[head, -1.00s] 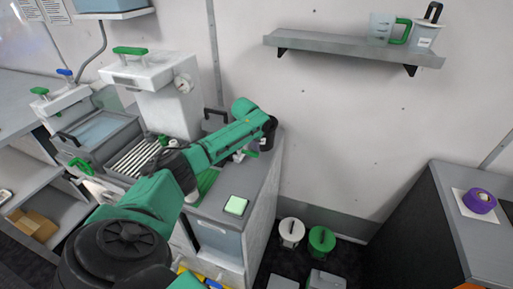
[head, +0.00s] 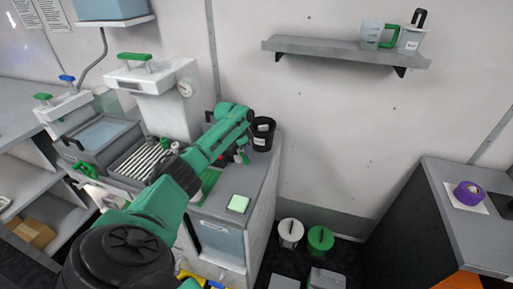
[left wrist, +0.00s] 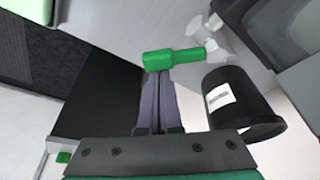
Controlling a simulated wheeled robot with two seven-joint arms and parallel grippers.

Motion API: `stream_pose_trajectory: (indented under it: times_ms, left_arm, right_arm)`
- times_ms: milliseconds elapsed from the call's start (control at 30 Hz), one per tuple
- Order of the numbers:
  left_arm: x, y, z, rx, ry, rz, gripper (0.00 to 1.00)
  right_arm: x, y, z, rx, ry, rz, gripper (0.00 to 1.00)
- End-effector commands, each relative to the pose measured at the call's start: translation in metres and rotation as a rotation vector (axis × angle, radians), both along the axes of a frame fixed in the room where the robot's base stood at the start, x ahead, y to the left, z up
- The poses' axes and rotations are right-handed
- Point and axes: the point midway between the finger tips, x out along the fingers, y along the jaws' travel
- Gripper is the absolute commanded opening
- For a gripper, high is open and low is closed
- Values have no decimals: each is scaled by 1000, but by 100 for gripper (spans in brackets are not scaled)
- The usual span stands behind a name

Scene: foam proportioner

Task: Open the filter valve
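A green valve handle (left wrist: 172,58) lies across the tips of my left gripper (left wrist: 160,80) in the left wrist view. It sits on a pale pipe fitting (left wrist: 203,38). The gripper's two grey fingers are close together, with their tips at the handle's side. The handle reaches past them on both sides, so they do not straddle it; I cannot tell if they touch it. In the head view my left arm reaches over the grey counter and hides most of the gripper and valve. My right gripper is not in view.
A black bucket (head: 263,134) stands close to the valve; it also shows in the left wrist view (left wrist: 238,98). A pale green square block (head: 238,204) lies on the counter (head: 258,177). A wall shelf (head: 345,51) holds a jug and a pot.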

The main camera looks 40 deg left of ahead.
Motion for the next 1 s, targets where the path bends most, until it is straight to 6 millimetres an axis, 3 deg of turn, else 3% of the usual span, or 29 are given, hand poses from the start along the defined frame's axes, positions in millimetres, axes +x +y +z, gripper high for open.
stream_pose_trajectory:
  times_ms: [367, 1000]
  left_arm:
    - [-23, 9, -2, -1, 2, -333, 0]
    - [-40, 25, -1, 2, 3, -328, 0]
  right_arm:
    - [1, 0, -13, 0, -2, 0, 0]
    - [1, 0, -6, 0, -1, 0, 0]
